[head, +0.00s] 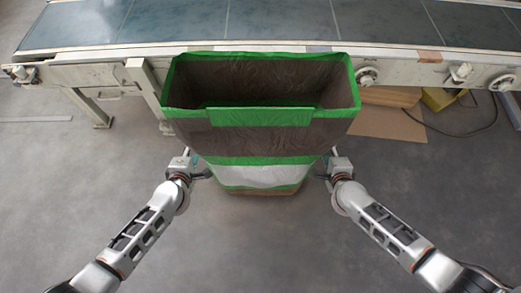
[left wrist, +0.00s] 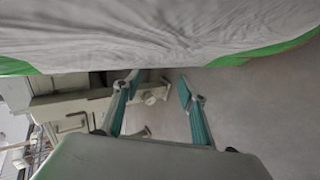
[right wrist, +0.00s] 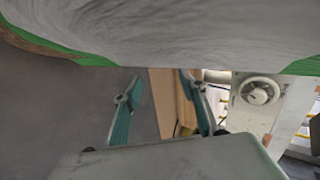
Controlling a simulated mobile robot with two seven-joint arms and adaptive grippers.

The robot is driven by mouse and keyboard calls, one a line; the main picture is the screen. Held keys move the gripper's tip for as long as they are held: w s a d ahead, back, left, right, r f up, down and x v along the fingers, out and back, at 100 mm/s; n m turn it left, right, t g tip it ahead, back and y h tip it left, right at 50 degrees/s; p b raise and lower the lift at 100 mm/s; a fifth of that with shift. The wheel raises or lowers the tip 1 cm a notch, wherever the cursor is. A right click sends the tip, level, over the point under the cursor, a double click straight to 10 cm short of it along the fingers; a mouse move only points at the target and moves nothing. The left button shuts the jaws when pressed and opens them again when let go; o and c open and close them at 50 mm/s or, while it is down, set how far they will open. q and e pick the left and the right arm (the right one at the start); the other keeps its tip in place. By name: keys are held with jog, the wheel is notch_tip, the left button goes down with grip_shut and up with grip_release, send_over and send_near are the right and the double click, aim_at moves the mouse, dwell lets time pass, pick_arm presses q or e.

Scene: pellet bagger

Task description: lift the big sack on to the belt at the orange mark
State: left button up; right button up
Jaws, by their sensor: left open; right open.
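The big sack (head: 262,140) stands upright in front of the belt in the head view. It is brown with green bands, a white lower part and an open, empty-looking top. The belt (head: 280,22) runs across the back. An orange-brown patch (head: 430,56) shows on its near rail, right of the sack. My left gripper (head: 192,153) is open at the sack's left side, and my right gripper (head: 333,154) is open at its right side. The sack's pale side fills the top of the left wrist view (left wrist: 150,35) and right wrist view (right wrist: 170,30). Contact is unclear.
The belt's grey frame (head: 95,75) has legs and a handle at left and round knobs (head: 367,76) at right. Cardboard (head: 390,122) and a yellow item (head: 440,98) with a cable lie under the belt at right. The floor (head: 60,200) is clear on both sides.

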pick_arm(q)
jog(key=shift+s+d, duration=0.1)
jog(key=shift+d, duration=0.65)
pick_arm(e)
jog(key=shift+a, duration=0.75)
jog(key=shift+s, duration=0.1)
